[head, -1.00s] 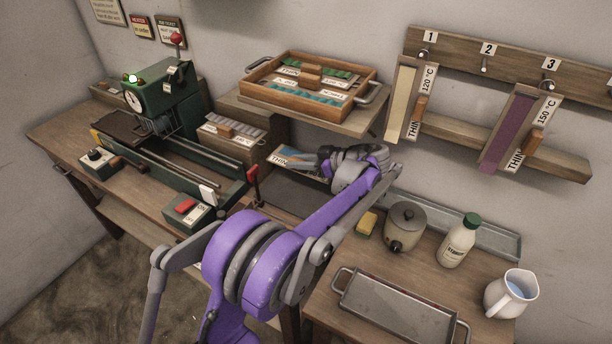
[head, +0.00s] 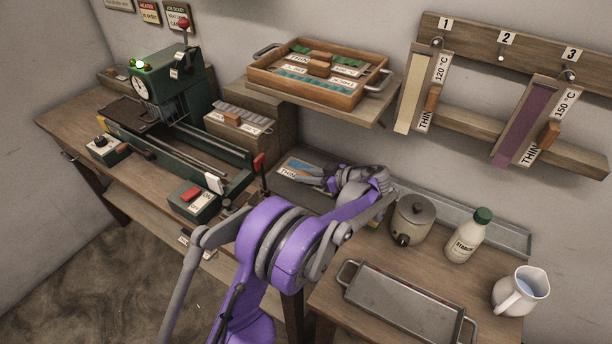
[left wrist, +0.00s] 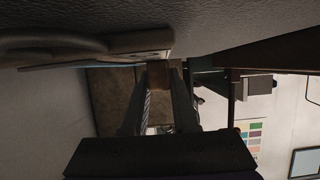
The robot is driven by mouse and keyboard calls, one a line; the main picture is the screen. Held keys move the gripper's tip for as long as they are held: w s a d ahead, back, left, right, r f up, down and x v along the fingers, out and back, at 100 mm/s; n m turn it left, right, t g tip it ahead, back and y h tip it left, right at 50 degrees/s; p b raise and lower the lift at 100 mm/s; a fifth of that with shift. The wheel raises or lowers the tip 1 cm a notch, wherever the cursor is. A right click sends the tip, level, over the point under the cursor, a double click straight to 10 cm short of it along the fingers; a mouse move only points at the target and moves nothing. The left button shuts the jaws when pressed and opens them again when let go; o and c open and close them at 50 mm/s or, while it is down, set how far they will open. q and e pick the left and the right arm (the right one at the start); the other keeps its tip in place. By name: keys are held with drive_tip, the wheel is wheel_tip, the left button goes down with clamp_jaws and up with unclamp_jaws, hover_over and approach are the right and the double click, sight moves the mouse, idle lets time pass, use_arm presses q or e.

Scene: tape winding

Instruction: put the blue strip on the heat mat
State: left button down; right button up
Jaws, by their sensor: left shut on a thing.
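The blue strip (head: 309,168) is on a board with a THIN label, at the back of the bench below the wall shelf. My left gripper (head: 332,180) is shut on the board's wooden handle, which also shows between the fingers in the left wrist view (left wrist: 160,80). The dark grey heat mat (head: 312,203) lies beneath. The strip board is over it, very low; whether it touches cannot be told. In the left wrist view the board's edge (left wrist: 105,50) lies close along a dark grey surface. My right gripper is not in view.
The shelf with a wooden tray (head: 262,88) overhangs behind. A green machine with a red-tipped lever (head: 259,162) stands left. A lidded pot (head: 412,222), a bottle (head: 466,238), a jug (head: 518,290) and a metal tray (head: 400,300) are right. Two boards hang on the wall rack (head: 520,60).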

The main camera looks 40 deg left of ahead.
use_arm(q)
drive_tip(key=c, duration=0.7)
unclamp_jaws()
drive_tip(key=shift+r, duration=0.1)
drive_tip(key=v, duration=0.7)
drive_tip(key=shift+d+r, duration=0.15)
drive_tip(key=shift+d, duration=0.1)
